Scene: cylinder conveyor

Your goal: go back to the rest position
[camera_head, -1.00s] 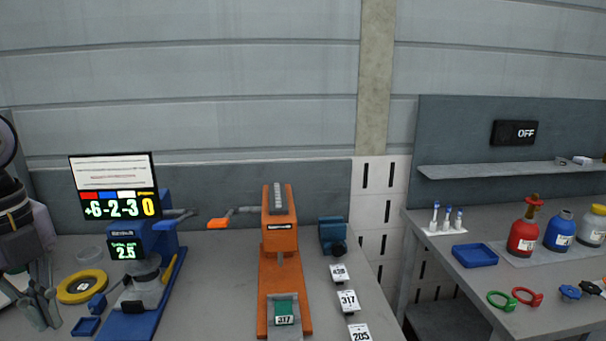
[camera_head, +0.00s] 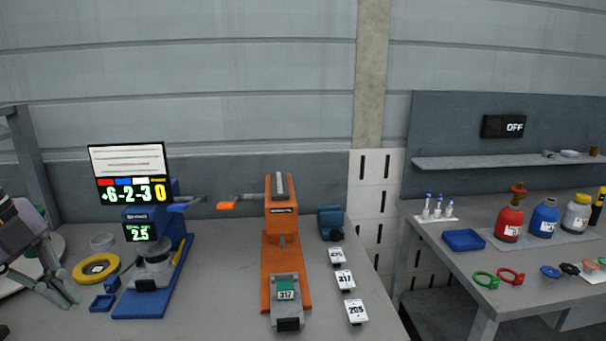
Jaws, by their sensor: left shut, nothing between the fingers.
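My left gripper (camera_head: 50,289) is at the left edge of the head view, above the left part of the grey table (camera_head: 215,290). It is shut and empty, apart from the yellow ring and the blue device beside it. The orange machine (camera_head: 284,228) stands on the table with a green piece labelled 317 (camera_head: 286,290) at its front. The blue device (camera_head: 150,295) with a 2.5 readout stands to its left. My right gripper is not in view.
A screen reading 6-2-3 0 (camera_head: 130,175) stands behind the blue device. A yellow ring (camera_head: 97,268) and a small blue tray (camera_head: 103,303) lie beside it. Numbered tags (camera_head: 345,281) lie right of the orange machine. A second table at right holds bottles (camera_head: 510,222) and a blue tray (camera_head: 463,240).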

